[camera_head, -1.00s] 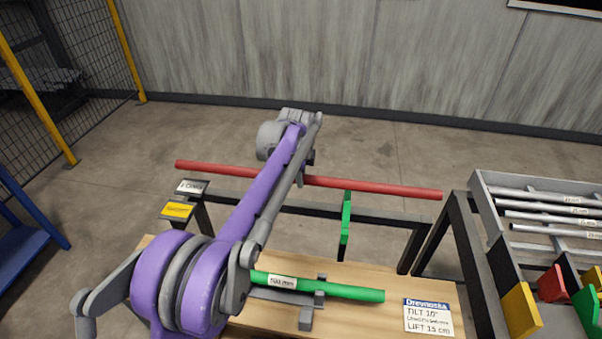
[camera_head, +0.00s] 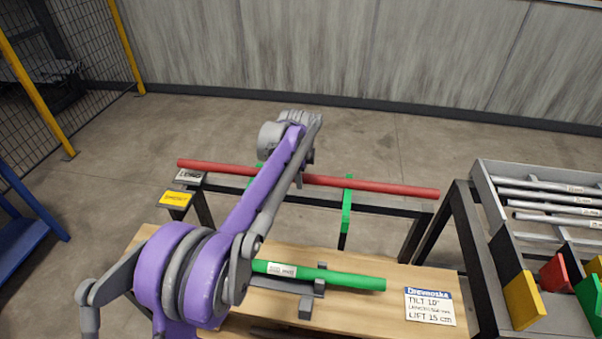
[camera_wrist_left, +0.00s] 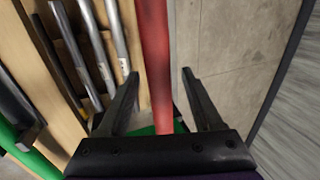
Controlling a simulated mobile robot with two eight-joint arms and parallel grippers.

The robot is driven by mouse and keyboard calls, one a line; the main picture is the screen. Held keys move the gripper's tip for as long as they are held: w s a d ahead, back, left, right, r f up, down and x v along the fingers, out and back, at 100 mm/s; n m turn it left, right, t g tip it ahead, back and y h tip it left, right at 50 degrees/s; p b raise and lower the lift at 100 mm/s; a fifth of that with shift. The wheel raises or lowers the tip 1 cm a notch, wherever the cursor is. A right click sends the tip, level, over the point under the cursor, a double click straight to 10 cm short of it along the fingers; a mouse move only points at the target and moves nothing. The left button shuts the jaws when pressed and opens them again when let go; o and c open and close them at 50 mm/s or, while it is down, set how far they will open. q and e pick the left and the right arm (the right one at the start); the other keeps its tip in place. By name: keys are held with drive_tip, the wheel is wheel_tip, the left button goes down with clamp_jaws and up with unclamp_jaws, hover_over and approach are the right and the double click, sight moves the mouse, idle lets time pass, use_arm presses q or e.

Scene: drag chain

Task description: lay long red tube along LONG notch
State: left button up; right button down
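The long red tube (camera_head: 375,185) lies level across the back of the black stand (camera_head: 385,207), at its two green notched posts (camera_head: 347,205). The top of the right post shows just above the tube; my arm partly hides the left one. The LONG label (camera_head: 190,176) is by the tube's left end. My left gripper (camera_head: 302,181) is at the tube's middle, largely hidden by my purple arm. In the left wrist view the gripper (camera_wrist_left: 160,75) has its black fingers spread, with gaps on both sides of the tube (camera_wrist_left: 155,60). My right gripper is not in view.
A green tube (camera_head: 335,278) lies on a grey holder on the wooden table (camera_head: 385,308), beside a printed sign (camera_head: 430,305). A yellow label (camera_head: 176,198) is on the stand's left. A rack of grey tubes (camera_head: 550,200) with coloured dividers stands at the right.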

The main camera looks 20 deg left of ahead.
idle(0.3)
use_arm(q)
drive_tip(key=v, duration=1)
drive_tip(key=shift+s+r+p, duration=0.15)
drive_tip(key=shift+r+p, duration=0.2)
drive_tip(key=shift+p, duration=0.05)
drive_tip(key=s+d+n+t+p, duration=0.1)
drive_tip(key=s+d+n, duration=0.2)
drive_tip(key=s, duration=0.4)
drive_tip(key=s+d+n+p, duration=0.1)
drive_tip(key=s+d+n, duration=0.25)
drive_tip(key=s, duration=0.35)
drive_tip(key=s+d+f+n, duration=0.1)
drive_tip(key=s+f+n, duration=0.1)
drive_tip(key=s, duration=0.3)
drive_tip(key=s+d+f+n+p, duration=0.1)
drive_tip(key=s+f+n, duration=0.2)
drive_tip(key=s+f, duration=0.2)
drive_tip(key=s+d+f+n+t+p, duration=0.1)
drive_tip(key=s+f+n, duration=0.2)
drive_tip(key=s, duration=0.4)
drive_tip(key=shift+s+d+f+n+h, duration=0.15)
drive_tip(key=shift+d+f+n+h, duration=0.1)
drive_tip(key=shift+d+f+h, duration=0.15)
